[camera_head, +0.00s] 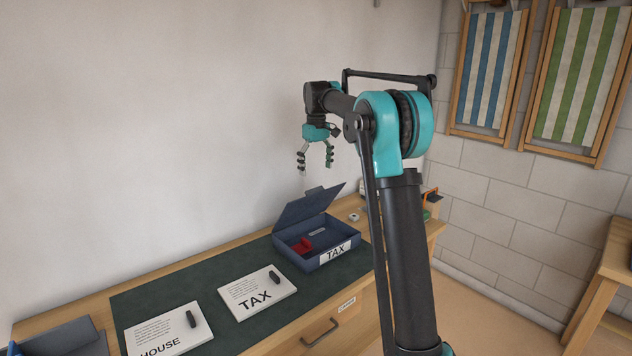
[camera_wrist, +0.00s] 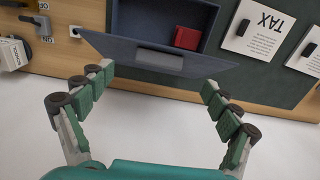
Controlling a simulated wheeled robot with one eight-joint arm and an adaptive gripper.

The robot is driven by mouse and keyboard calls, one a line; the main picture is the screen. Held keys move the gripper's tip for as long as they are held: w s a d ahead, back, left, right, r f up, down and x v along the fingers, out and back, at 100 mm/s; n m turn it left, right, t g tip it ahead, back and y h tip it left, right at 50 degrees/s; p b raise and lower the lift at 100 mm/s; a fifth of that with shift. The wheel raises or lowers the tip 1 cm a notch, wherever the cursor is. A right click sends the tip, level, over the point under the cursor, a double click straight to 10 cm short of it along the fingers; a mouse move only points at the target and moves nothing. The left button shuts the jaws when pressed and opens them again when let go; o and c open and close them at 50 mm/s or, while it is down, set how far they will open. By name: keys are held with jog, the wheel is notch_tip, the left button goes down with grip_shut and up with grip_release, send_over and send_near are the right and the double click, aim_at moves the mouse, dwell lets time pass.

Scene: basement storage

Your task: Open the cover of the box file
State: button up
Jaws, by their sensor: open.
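The blue box file (camera_head: 342,240) stands on the dark green mat, with a TAX label on its front. Its cover (camera_head: 310,207) stands up, tilted back, so the box is open. A small red object (camera_head: 304,245) lies inside it. My gripper (camera_head: 315,161) hangs above and behind the cover, open and empty. In the wrist view the gripper (camera_wrist: 157,82) has its fingers spread wide, with the cover (camera_wrist: 205,66) beyond them. No contact between fingers and cover is visible.
A TAX card (camera_head: 240,288) and a HOUSE card (camera_head: 160,338) lie left of the box on the mat (camera_head: 205,270). Another blue box (camera_head: 62,335) sits at the lower left. Small items (camera_head: 430,200) stand at the desk's right end. The wall is close behind.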

jog(key=shift+r, duration=2.65)
